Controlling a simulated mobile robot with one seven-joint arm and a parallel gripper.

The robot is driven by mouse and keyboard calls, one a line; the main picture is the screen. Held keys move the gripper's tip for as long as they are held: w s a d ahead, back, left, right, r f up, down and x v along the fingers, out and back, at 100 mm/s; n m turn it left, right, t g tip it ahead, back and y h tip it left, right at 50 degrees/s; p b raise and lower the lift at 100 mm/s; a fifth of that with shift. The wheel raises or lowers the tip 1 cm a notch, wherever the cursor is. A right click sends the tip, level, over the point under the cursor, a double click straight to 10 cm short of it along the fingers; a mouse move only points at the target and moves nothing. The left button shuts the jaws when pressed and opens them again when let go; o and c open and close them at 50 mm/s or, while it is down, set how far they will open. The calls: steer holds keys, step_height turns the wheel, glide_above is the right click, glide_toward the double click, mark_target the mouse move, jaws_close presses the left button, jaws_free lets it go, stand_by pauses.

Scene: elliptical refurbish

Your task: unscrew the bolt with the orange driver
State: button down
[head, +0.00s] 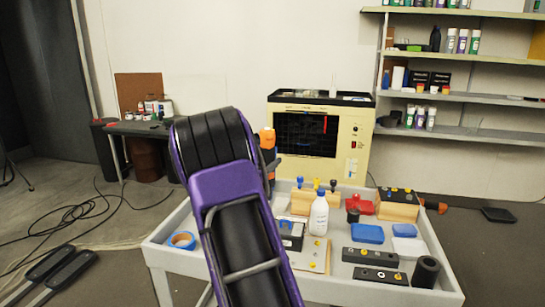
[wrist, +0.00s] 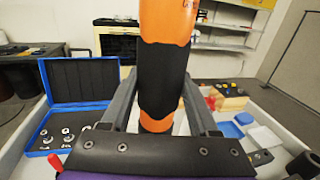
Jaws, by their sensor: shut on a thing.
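The orange driver (wrist: 165,22), with a black grip band, stands between the fingers of my gripper (wrist: 162,85) in the wrist view. The fingers are shut on it. In the head view part of the orange driver (head: 267,138) shows beyond my purple arm, above the cart's far side; its lower end is hidden. Small brass-coloured bolt heads show on a pale plate (head: 321,243) and on black blocks (head: 375,257) (head: 381,276) on the cart. I cannot tell which bolt is meant. The driver appears apart from these parts.
An open blue case (wrist: 82,84) with metal pieces lies left. A cream machine (head: 363,130) stands behind.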

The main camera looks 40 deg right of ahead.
mark_target(273, 183)
steer(key=shift+d+r+g, duration=0.15)
steer(key=shift+d+r, duration=0.05)
steer(key=shift+d, duration=0.35)
steer(key=shift+d+r+g, duration=0.15)
steer(key=shift+d, duration=0.35)
steer(key=shift+f+b, duration=2.35)
steer(key=shift+f, duration=1.25)
steer(key=shift+f+b, duration=0.4)
steer(key=shift+f, duration=0.1)
steer(key=shift+s+a+b, duration=0.1)
steer(key=shift+b, duration=0.4)
steer(key=shift+f+b, duration=0.65)
steer(key=shift+f, duration=0.1)
steer(key=shift+r, duration=0.35)
stand_by(1.2)
